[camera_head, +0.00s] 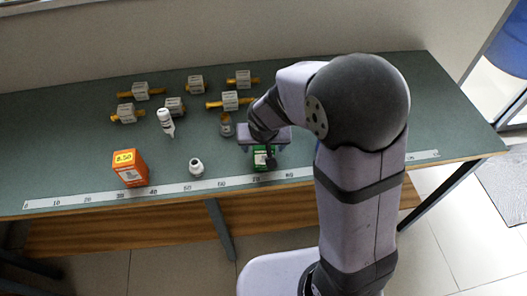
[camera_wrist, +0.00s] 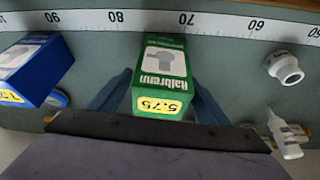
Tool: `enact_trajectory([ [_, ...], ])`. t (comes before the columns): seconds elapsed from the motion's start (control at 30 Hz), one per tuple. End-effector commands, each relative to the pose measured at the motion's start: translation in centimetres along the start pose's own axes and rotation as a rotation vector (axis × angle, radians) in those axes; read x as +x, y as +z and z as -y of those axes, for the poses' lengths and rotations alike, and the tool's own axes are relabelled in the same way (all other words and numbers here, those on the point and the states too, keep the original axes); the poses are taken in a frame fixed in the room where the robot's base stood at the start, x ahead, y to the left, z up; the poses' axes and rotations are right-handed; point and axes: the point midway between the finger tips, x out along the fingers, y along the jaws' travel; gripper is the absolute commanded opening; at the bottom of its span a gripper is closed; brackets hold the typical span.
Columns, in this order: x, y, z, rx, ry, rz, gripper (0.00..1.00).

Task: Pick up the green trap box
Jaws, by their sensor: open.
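The green trap box (camera_wrist: 163,75) stands on the green bench top, with white lettering, a drawing of a fitting and a yellow price label. In the head view the green box (camera_head: 261,160) is near the front ruler strip, partly hidden by my gripper. My gripper (camera_wrist: 160,95) is open, with one blue finger on each side of the box in the wrist view. A small gap shows between the box and the fingers. Whether either finger touches the box lower down cannot be told.
A blue box (camera_wrist: 35,68) stands beside the green one in the wrist view. A white fitting (camera_head: 196,167), an orange box (camera_head: 130,168) and a white tube (camera_head: 166,122) stand to the left. Several labelled brass valves (camera_head: 230,102) lie behind. A ruler strip (camera_head: 105,197) runs along the front edge.

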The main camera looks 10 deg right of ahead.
Motion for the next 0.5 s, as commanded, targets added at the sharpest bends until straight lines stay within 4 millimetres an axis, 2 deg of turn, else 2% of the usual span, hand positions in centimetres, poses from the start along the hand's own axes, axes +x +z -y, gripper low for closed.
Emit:
enact_trajectory([
  [0.13, -0.02, -0.02, 0.00, 0.000, 0.000, 0.000, 0.70],
  [0.33, -0.04, 0.00, 0.00, 0.000, 0.000, 0.000, 0.23],
  [0.5, -0.07, -0.05, 0.02, -0.001, 0.000, -0.001, 0.20],
])
